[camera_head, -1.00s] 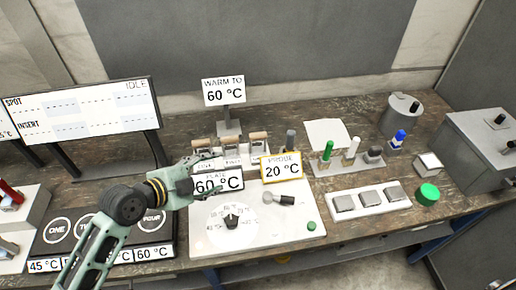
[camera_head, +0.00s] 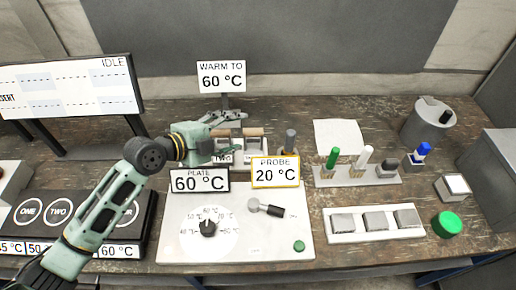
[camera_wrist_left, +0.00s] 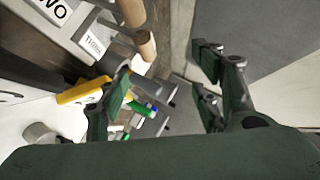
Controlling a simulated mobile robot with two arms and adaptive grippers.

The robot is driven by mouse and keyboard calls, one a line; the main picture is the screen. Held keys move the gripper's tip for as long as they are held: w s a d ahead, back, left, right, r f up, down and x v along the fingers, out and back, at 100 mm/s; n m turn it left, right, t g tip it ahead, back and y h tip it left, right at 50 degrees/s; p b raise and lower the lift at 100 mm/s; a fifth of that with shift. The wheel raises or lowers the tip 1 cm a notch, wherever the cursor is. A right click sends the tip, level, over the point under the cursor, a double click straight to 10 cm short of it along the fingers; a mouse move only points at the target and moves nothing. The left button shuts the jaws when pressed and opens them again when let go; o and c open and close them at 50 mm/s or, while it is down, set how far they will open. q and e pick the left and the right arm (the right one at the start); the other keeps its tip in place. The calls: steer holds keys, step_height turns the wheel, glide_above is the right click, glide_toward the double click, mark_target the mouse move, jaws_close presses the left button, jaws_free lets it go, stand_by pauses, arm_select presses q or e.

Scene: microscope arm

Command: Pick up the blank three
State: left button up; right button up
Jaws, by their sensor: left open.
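Blank three (camera_head: 254,132) has a wooden handle and stands in the rack behind the label THREE. In the left wrist view its wooden handle (camera_wrist_left: 146,46) shows near the THREE label, left of the space between my fingers. Blank two (camera_head: 223,133) stands just left of it, its handle partly behind my gripper. My left gripper (camera_head: 236,128) is open and empty, reaching in from the left at the rack, close to the handles. In the left wrist view its fingers (camera_wrist_left: 165,78) are spread wide, with nothing between them. My right gripper is not in view.
The PLATE display (camera_head: 200,181) and yellow-framed PROBE display (camera_head: 275,172) stand in front of the rack. The WARM TO sign (camera_head: 222,76) stands behind it. A grey-topped post (camera_head: 291,140) is close on the right. A rack of colored-handled tools (camera_head: 357,176) stands farther right.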

mark_target(251, 135)
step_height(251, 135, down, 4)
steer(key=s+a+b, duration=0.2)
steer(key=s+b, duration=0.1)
arm_select(q)
steer(key=f, duration=0.1)
steer(key=w+d+f, duration=0.1)
steer(key=f+p, duration=0.1)
steer(key=f, duration=0.1)
steer(key=shift+w+d, duration=0.15)
steer(key=shift+d, duration=0.1)
steer(key=shift+w+d+f, duration=0.2)
steer(key=shift+d, duration=0.1)
steer(key=p+x, duration=0.3)
steer(key=x, duration=0.1)
steer(key=shift+d+f, duration=0.2)
steer(key=shift+w+d+f, duration=0.3)
steer(key=c, duration=1.1)
steer(key=shift+s, duration=0.1)
jaws_close()
steer(key=shift+f, duration=0.1)
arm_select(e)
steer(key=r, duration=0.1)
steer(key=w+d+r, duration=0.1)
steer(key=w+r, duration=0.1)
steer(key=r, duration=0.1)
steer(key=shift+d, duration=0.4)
arm_select(q)
steer(key=shift+s, duration=0.15)
